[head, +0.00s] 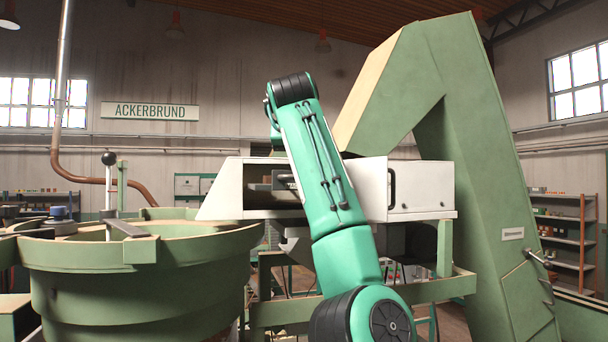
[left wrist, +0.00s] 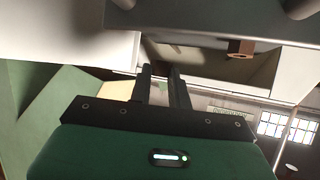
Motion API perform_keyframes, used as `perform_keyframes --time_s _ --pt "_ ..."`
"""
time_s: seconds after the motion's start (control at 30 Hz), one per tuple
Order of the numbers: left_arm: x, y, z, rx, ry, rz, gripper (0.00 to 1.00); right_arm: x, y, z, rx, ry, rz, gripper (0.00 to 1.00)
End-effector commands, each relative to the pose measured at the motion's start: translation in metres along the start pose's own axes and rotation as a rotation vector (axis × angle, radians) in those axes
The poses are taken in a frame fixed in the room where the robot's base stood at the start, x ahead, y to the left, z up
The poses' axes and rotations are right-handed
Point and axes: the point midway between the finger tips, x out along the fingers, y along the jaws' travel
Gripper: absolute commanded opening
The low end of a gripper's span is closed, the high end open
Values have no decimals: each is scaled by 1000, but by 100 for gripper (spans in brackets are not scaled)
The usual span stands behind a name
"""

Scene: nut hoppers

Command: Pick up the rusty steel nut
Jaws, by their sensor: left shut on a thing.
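A brown, rusty-looking nut (left wrist: 240,48) shows in the left wrist view, by the edge of the recess in a pale metal housing. It is to the right of my left gripper (left wrist: 160,70) and apart from its fingers. The two dark fingers reach toward the recess with a narrow gap between them. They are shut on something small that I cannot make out. In the head view my teal arm stands before the white housing (head: 425,188), and my left gripper is mostly hidden behind it. The nut cannot be made out there. My right gripper is not in view.
A green round hopper (head: 140,285) with a black-knobbed lever (head: 109,160) stands at the left. A tall green elevator chute (head: 480,160) rises on the right. An open white panel (head: 375,185) with a black handle is beside my arm.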

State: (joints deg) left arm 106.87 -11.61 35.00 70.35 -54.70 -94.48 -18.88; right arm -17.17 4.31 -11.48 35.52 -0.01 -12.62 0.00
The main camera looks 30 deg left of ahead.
Motion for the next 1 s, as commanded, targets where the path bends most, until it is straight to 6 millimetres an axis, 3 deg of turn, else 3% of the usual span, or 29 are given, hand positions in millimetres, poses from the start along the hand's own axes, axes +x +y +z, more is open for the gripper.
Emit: perform_keyframes --time_s 0.23,0.6,0.73,1.0 --pt "-25 -2 -44 1 1 -1 0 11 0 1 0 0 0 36" --pt "-60 -2 -107 2 1 0 0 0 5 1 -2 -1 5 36" --pt "-69 -2 -124 1 -1 -1 0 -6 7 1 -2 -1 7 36" --pt "-76 0 -140 1 1 -1 0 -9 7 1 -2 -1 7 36"
